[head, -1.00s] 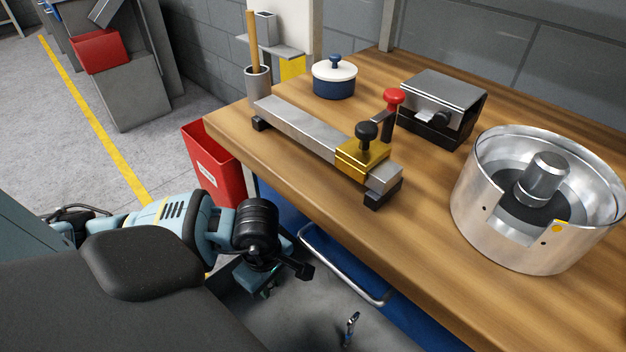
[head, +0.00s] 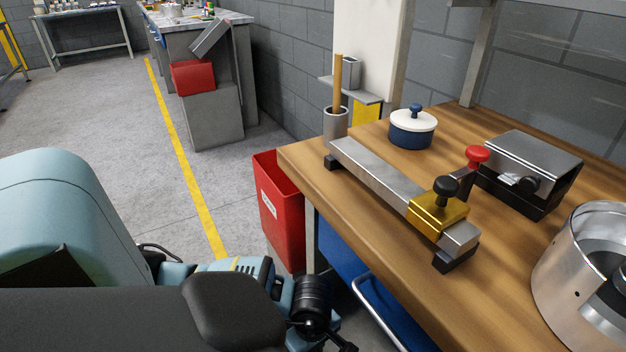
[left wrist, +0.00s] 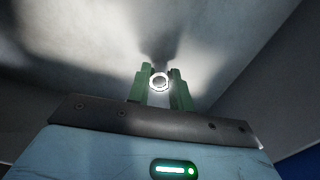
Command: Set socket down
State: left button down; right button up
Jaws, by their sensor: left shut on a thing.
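The socket (left wrist: 159,82) shows in the left wrist view as a small bright metal ring with a dark centre, seen end on. My left gripper (left wrist: 160,80) is shut on it, with one green finger on each side. The socket's length and lower end cannot be made out. Behind it is a pale grey surface with a dark shadow; I cannot tell whether the socket touches it. In the head view my left arm comes in low beside the bench's front edge, and its fingers and the socket are out of frame. My right gripper is not in view.
A wooden bench (head: 375,240) carries a steel bar fixture (head: 378,172) with a brass slider, a lidded pot (head: 412,130), a metal box (head: 530,165) and a round housing (head: 570,280). A red bin (head: 280,215) stands by the bench's left end. Open floor lies left.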

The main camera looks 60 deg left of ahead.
pick_arm(q)
jog(key=shift+f, duration=0.3)
jog(key=shift+f, duration=0.15)
jog(key=c, duration=1.3)
grip_release()
jog(key=shift+o, duration=0.2)
jog(key=shift+r, duration=0.45)
notch_tip(320, 180, up, 12)
jog(key=p, duration=0.2)
jog(key=shift+f, duration=0.25)
